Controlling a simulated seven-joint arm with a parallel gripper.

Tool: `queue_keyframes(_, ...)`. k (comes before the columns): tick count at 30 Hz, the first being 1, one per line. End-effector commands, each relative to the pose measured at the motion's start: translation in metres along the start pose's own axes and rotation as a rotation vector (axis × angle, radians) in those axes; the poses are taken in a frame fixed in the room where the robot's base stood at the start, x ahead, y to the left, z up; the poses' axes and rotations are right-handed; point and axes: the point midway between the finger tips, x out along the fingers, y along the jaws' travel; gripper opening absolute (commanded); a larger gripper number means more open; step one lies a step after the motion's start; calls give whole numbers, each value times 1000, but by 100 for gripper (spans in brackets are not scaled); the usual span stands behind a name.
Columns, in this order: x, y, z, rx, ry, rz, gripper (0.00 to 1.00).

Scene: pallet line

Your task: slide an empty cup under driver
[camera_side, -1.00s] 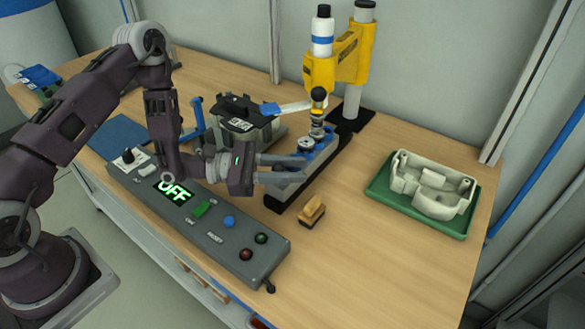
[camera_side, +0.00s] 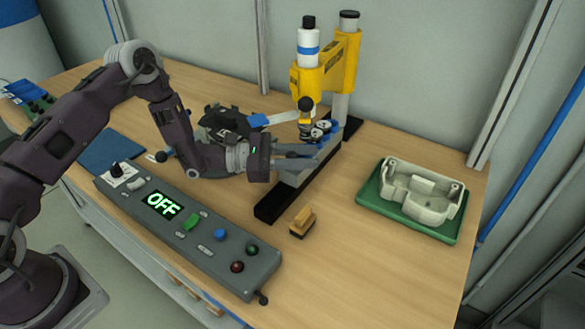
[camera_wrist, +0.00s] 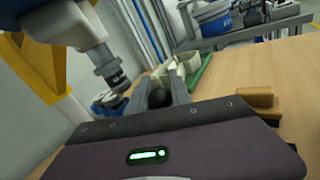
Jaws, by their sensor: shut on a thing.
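The driver (camera_side: 308,62) is a white cylinder with a blue band, held in a yellow clamp on a post. Its black tip points down; it also shows in the wrist view (camera_wrist: 108,68). Below the tip sits a small metal, round piece with blue parts (camera_side: 320,131), which also shows in the wrist view (camera_wrist: 108,103); it may be the cup on its blue holder, and whether it is empty cannot be told. My gripper (camera_side: 312,151) is at the slide's near side. Its fingers (camera_wrist: 165,92) are shut on a dark round knob (camera_wrist: 158,99).
A black slide base (camera_side: 272,207) runs toward the post. A tan-handled block (camera_side: 301,220) stands near its front end. A green tray (camera_side: 372,195) with a pale housing (camera_side: 425,188) is at right. A grey control panel (camera_side: 225,262) reads OFF. The front right table is clear.

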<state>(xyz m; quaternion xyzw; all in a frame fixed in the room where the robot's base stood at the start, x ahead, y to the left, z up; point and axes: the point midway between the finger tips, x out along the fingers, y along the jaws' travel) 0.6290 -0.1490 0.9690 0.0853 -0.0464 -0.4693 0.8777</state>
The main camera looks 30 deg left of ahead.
Motion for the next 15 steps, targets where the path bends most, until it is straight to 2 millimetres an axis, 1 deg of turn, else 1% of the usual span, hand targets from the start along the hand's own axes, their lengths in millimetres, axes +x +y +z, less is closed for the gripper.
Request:
queue_keyframes(3,2,4,-2,-1,3,0,0)
queue_keyframes(10,2,6,-1,1,3,5,0)
queue_keyframes(11,2,6,-1,1,2,6,27)
queue_keyframes(12,2,7,-1,2,2,7,35)
queue_keyframes(14,2,6,-1,2,2,6,46)
queue_keyframes(15,2,6,-1,1,2,6,46)
